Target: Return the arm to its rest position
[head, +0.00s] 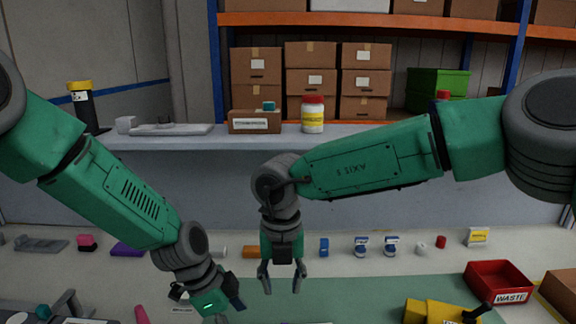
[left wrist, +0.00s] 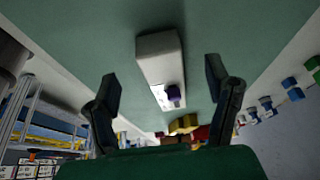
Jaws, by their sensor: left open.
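My left arm (head: 118,190) comes in from the left and reaches down over the table. My left gripper (head: 207,295) is low near the front of the table and partly hidden behind its own wrist. In the left wrist view its two fingers (left wrist: 162,75) stand apart with nothing held between them. My right arm (head: 370,160) comes in from the right, level, with its wrist bent down. My right gripper (head: 282,287) hangs above the green mat (head: 350,295) with its fingers apart and empty.
Small parts line the back of the table, among them blue-capped bottles (head: 361,246). A red waste bin (head: 497,284) and a yellow device (head: 432,312) are at the right. A shelf behind holds a red-capped jar (head: 313,115). A pale box (left wrist: 158,58) shows beyond the left fingers.

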